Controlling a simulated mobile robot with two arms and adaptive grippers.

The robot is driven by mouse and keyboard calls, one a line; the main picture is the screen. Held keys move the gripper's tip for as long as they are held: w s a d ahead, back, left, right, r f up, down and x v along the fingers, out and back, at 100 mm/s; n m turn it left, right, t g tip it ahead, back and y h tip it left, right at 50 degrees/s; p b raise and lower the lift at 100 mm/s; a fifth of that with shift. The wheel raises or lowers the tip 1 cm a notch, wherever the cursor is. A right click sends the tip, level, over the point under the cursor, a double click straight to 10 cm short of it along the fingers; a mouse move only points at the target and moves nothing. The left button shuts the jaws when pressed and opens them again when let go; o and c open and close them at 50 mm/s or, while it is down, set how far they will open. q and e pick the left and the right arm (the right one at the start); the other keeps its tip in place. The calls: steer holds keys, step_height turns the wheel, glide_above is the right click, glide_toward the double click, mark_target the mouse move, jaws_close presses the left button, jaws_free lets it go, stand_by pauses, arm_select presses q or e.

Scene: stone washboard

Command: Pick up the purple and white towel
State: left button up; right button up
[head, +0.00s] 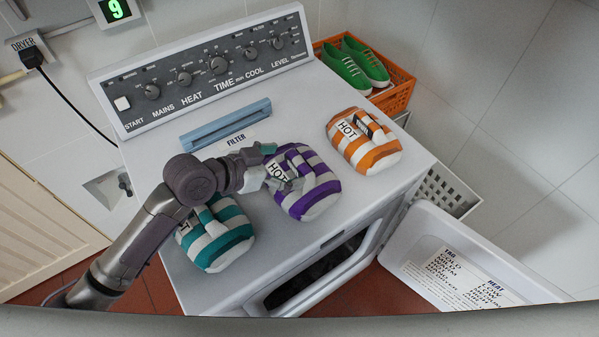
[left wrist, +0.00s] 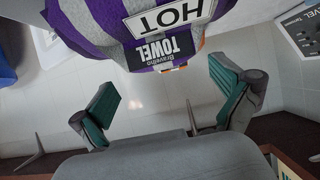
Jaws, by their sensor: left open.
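The purple and white striped towel (head: 309,186) sits on the dryer top between two other towels, with a white HOT label on it. In the left wrist view the towel (left wrist: 125,22) fills the upper middle, its HOT and TOWEL labels upside down. My left gripper (head: 272,177) is at the towel's left side in the head view. Its two green-padded fingers (left wrist: 160,100) are spread apart, with nothing visible between them. I cannot tell whether a finger touches the towel. My right gripper does not show.
A teal striped towel (head: 217,238) lies under my left arm, and an orange striped towel (head: 363,141) lies to the right. A blue filter handle (head: 226,123) and the control panel (head: 205,72) are behind. The dryer door (head: 460,262) hangs open. An orange crate (head: 391,92) holds green shoes.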

mark_target(298, 160)
arm_select(q)
steer(key=p+x, duration=0.1)
steer(key=x, duration=0.2)
steer(key=shift+w+d, duration=0.2)
steer(key=shift+w, duration=0.1)
steer(key=shift+w+d+f, duration=0.2)
steer(key=shift+d+f, duration=0.1)
steer(key=shift+a, duration=0.1)
steer(key=shift+c, duration=1.2)
steer(key=c, duration=1.4)
steer(key=shift+r, duration=0.15)
